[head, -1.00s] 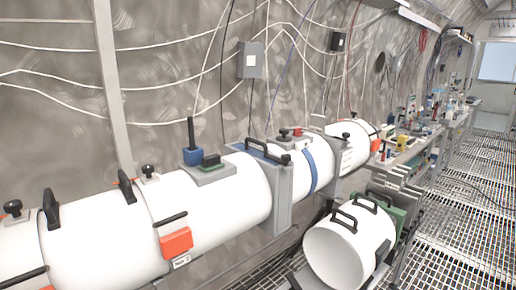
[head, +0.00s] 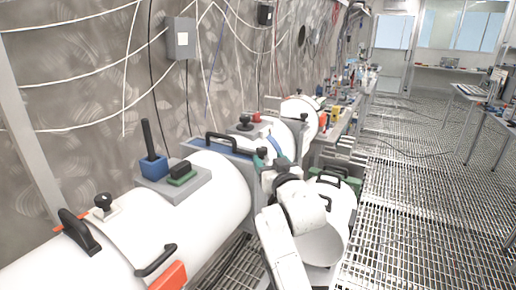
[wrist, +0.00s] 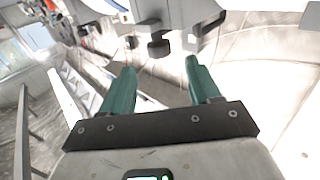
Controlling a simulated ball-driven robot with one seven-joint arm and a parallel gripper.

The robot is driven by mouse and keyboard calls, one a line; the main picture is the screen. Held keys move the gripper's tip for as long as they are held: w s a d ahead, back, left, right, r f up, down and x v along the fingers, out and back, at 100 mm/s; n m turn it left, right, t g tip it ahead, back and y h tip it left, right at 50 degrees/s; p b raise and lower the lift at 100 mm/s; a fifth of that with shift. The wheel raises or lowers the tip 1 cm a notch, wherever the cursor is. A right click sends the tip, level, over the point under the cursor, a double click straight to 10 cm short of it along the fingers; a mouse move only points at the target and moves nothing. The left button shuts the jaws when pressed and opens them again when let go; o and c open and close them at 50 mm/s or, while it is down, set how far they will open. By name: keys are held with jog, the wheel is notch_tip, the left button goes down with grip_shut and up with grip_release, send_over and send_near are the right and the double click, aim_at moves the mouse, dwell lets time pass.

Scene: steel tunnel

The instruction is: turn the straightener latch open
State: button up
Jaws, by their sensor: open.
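My gripper (head: 270,156) is in the head view by the grey flange and blue-banded white tube (head: 279,148). In the wrist view my gripper (wrist: 160,85) has its two green fingers wide apart with nothing between them. A black knob, perhaps the straightener latch, (wrist: 158,46) on a pale bracket lies beyond the fingertips, roughly between them, apart from both. A black handle (wrist: 212,24) is right of it. I cannot tell the latch's turn. In the head view another black knob (head: 245,123) sits atop the tube, with a red knob (head: 257,117) beside it.
My arm partly hides a detached white tube section (head: 335,195). The grated floor (head: 420,200) to the right is open.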

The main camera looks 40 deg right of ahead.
aim_at(264, 152)
jog(key=p+x, duration=0.1)
jog(key=x, duration=0.6)
jog(key=shift+w+d, duration=0.2)
jog(key=shift+w, duration=0.15)
grip_shut()
dwell(0.3)
